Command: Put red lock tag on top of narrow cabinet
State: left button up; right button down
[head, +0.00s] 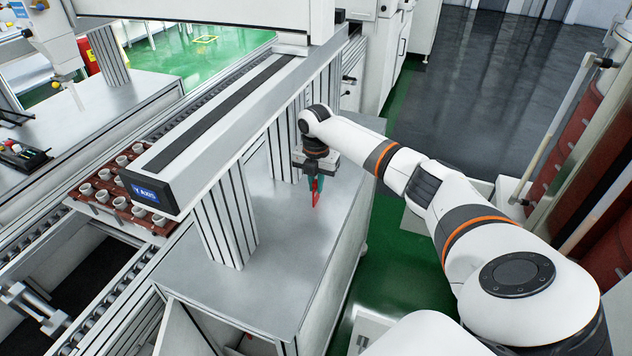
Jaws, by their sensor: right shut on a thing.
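My right gripper (317,180) points down over the grey metal top of a cabinet (275,262) beside the conveyor. It is shut on the red lock tag (315,198), which hangs below the fingers. The tag's lower tip is close to the cabinet top; I cannot tell whether it touches. My left gripper is not in view.
A gantry beam (230,110) on a ribbed post (225,215) stands just left of my right gripper. A brown tray (97,208) of several small pots sits on the conveyor at the left. The front part of the metal top is bare. Green floor (395,260) shows to the right.

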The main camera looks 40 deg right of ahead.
jog(key=c, duration=1.4)
grip_release()
notch_tip(320, 180, up, 12)
jog(key=b, duration=0.1)
jog(key=shift+r+b, duration=0.15)
jog(key=shift+b, duration=0.15)
